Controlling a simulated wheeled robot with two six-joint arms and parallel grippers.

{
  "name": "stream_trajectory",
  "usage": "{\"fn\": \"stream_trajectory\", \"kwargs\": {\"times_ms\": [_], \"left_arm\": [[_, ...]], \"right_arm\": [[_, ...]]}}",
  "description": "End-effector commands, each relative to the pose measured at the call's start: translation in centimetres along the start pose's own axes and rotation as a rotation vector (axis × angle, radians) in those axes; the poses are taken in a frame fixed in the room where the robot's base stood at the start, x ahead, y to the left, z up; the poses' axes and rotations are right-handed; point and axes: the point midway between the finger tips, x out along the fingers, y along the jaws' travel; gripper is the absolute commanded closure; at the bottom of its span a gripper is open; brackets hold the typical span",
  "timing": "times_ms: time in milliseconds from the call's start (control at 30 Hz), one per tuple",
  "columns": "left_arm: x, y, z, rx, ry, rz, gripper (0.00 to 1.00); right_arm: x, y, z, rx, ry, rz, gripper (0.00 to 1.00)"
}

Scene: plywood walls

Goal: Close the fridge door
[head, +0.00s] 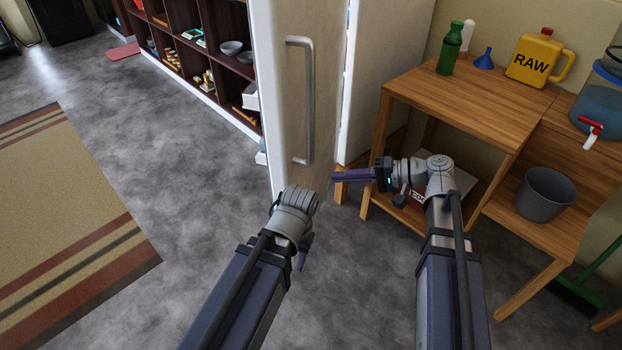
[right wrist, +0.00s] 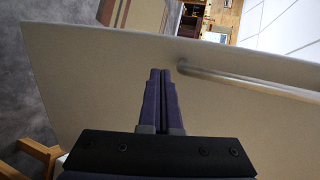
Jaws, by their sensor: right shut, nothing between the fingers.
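The fridge door (head: 272,90) stands open in the head view, a tall pale panel with a long vertical grey handle (head: 308,100). The white fridge body (head: 395,60) is behind it to the right, with a gap between. My right gripper (head: 336,176) is shut and empty, pointing left near the door's lower right part; I cannot tell whether it touches. In the right wrist view, its closed fingers (right wrist: 160,75) lie in front of the door panel (right wrist: 95,75), left of the handle (right wrist: 250,82). My left gripper (head: 303,255) is below the door, mostly hidden behind its wrist.
A wooden table (head: 460,105) on the right bears a green bottle (head: 450,50), a blue funnel (head: 485,60) and a yellow RAW jug (head: 534,60). A grey bucket (head: 545,195) stands on a lower shelf. Dark shelves (head: 205,50) are behind the door. Floor at left is clear around a rug (head: 65,210).

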Motion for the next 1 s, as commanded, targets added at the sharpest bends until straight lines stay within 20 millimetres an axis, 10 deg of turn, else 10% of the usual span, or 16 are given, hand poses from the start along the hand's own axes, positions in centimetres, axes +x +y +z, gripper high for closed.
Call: {"fn": "stream_trajectory", "kwargs": {"times_ms": [133, 500, 1000], "left_arm": [[4.2, 0.4, -0.2, 0.000, 0.000, -0.001, 0.53], [5.3, 0.5, -0.3, 0.001, 0.000, -0.002, 0.53], [5.3, 0.5, -0.3, 0.001, 0.000, -0.002, 0.53]], "right_arm": [[-2.4, 1.4, -2.5, 0.011, 0.070, -0.165, 1.00], [-4.7, 0.5, -3.8, 0.012, 0.115, -0.283, 1.00], [3.0, -1.7, -4.6, 0.011, 0.110, -0.280, 1.00]]}}
